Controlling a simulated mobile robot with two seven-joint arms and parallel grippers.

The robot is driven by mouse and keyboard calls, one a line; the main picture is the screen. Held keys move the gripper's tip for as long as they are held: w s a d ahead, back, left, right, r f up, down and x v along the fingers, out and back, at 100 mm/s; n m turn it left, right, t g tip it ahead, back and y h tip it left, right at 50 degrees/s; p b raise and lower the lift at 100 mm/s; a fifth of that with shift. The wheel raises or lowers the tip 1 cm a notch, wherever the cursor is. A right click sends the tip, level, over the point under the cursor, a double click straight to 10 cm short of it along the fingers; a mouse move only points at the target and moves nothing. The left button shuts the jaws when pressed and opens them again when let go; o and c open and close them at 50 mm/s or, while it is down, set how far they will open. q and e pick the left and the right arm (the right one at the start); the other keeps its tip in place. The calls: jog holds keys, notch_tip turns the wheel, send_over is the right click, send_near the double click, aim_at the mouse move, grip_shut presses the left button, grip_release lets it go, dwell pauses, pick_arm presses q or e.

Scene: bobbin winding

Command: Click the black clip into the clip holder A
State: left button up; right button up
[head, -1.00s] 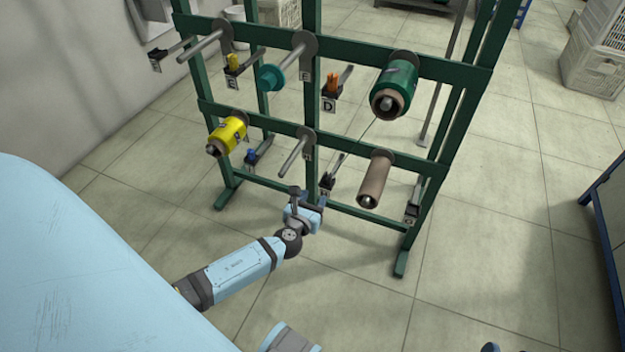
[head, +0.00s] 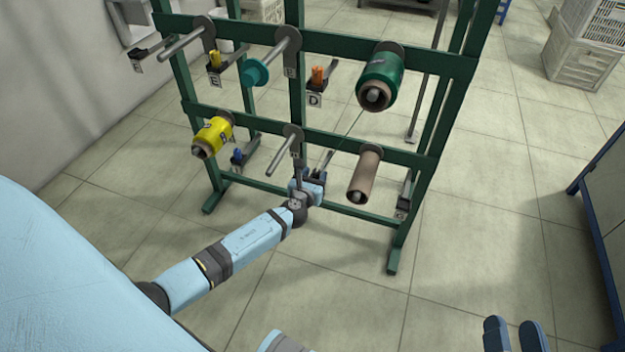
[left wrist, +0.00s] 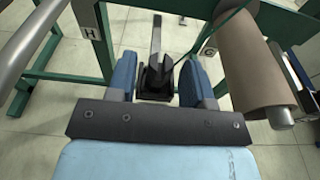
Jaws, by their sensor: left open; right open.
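My left gripper (head: 312,182) is at the rack's lower row, left of the bare brown tube. In the left wrist view its two blue fingers (left wrist: 158,78) are open, one on each side of a black clip (left wrist: 155,76) on a grey metal bar. Contact with the clip cannot be told. In the head view the gripper mostly hides this clip. I cannot read a letter A on any holder; an upper-left holder (head: 138,62) has a label too small to read. My right gripper (head: 512,334) shows at the bottom right, open and empty.
A thread runs down from the green bobbin. Orange (head: 318,76) and yellow (head: 215,60) clips sit nearby.

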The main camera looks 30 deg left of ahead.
pick_arm(q)
jog(key=c, duration=0.9)
jog(key=shift+o, duration=0.2)
jog(key=shift+r, duration=0.15)
jog(key=shift+r+p, duration=0.15)
jog(key=shift+p, duration=0.2)
jog(key=shift+r+p, duration=1.5)
jog(key=shift+r, duration=0.05)
jog(key=shift+f, duration=0.1)
